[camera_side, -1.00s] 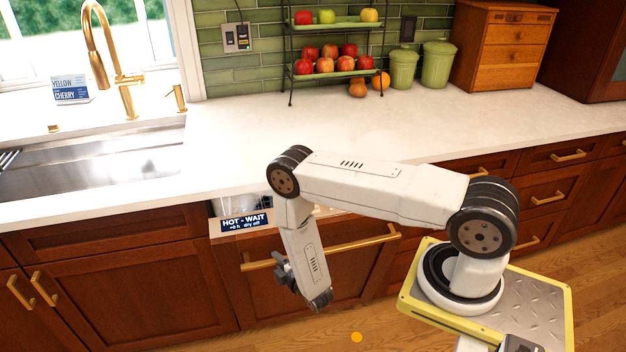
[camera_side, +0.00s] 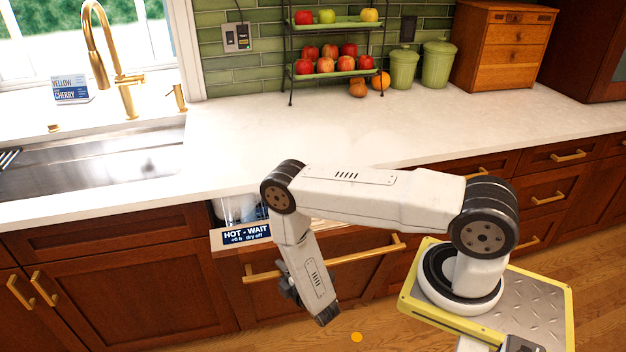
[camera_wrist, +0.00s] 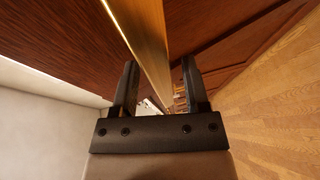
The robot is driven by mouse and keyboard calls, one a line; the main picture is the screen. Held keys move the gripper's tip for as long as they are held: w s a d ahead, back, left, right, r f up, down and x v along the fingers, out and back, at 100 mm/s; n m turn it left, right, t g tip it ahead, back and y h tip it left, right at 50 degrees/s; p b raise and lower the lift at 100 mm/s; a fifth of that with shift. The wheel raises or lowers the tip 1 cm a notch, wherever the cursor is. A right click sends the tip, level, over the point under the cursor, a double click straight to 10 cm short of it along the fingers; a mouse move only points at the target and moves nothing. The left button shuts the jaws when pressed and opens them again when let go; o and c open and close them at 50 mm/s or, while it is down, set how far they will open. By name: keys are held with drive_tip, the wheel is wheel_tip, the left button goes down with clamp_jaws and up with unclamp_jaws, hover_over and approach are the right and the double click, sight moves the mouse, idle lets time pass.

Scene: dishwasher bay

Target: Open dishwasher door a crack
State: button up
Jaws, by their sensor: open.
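The dishwasher door (camera_side: 256,305) is a wood-panelled front under the counter. It is tilted out at the top, with a gap through which pale dishes (camera_side: 236,209) show. A long brass bar handle (camera_side: 358,256) crosses the door; it also shows in the wrist view (camera_wrist: 146,38). My gripper (camera_side: 287,283) is at the left part of this handle. In the wrist view my gripper (camera_wrist: 160,68) has its two black fingers apart, one on each side of the bar. Whether a finger touches the bar cannot be told. My arm hides part of the door.
A "HOT - WAIT" sign (camera_side: 247,234) sits on the door's top left edge. The counter (camera_side: 240,150) overhangs the door, with a sink (camera_side: 100,160) at left and a fruit rack (camera_side: 335,70) behind.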

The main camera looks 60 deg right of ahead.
drive_tip(key=v, duration=0.8)
drive_tip(key=shift+w, duration=0.15)
idle(0.6)
drive_tip(key=w+a+r+m+g+y, duration=0.4)
drive_tip(key=w+r+m+g, duration=0.2)
drive_tip(key=w+r+m, duration=0.45)
drive_tip(key=s+d+r+m+g+y, duration=0.2)
drive_tip(key=s+r+g, duration=0.4)
drive_tip(key=s+r, duration=0.9)
drive_tip(key=shift+w+v, duration=0.25)
drive_tip(key=shift+v, duration=0.85)
